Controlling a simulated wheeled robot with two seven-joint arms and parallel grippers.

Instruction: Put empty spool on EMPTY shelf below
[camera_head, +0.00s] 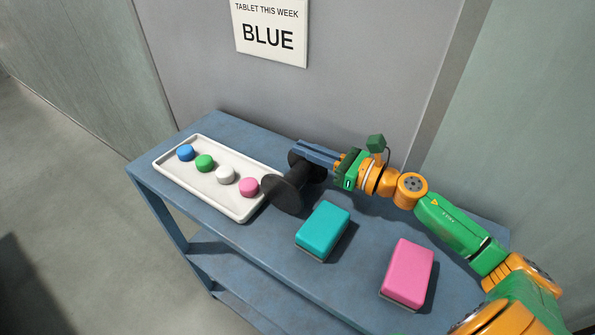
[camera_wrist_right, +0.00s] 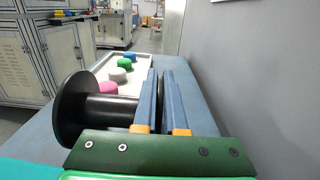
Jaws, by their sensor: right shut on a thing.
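A black empty spool (camera_head: 287,191) is held on its side above the blue table in the head view, close to the tray's right end. My right gripper (camera_head: 312,152) is shut on the spool, at its far flange. In the right wrist view the spool (camera_wrist_right: 103,107) lies to the left of the blue fingers (camera_wrist_right: 162,100), with one flange by the fingers. A lower shelf (camera_head: 218,262) shows in part under the table top; no EMPTY label is visible on it. My left gripper is not in view.
A white tray (camera_head: 236,208) holds blue, green, white and pink tablets. A teal block (camera_head: 323,228) and a pink block (camera_head: 408,272) lie on the blue table (camera_head: 352,262). A sign (camera_head: 270,30) reading BLUE hangs on the wall behind. The floor at left is clear.

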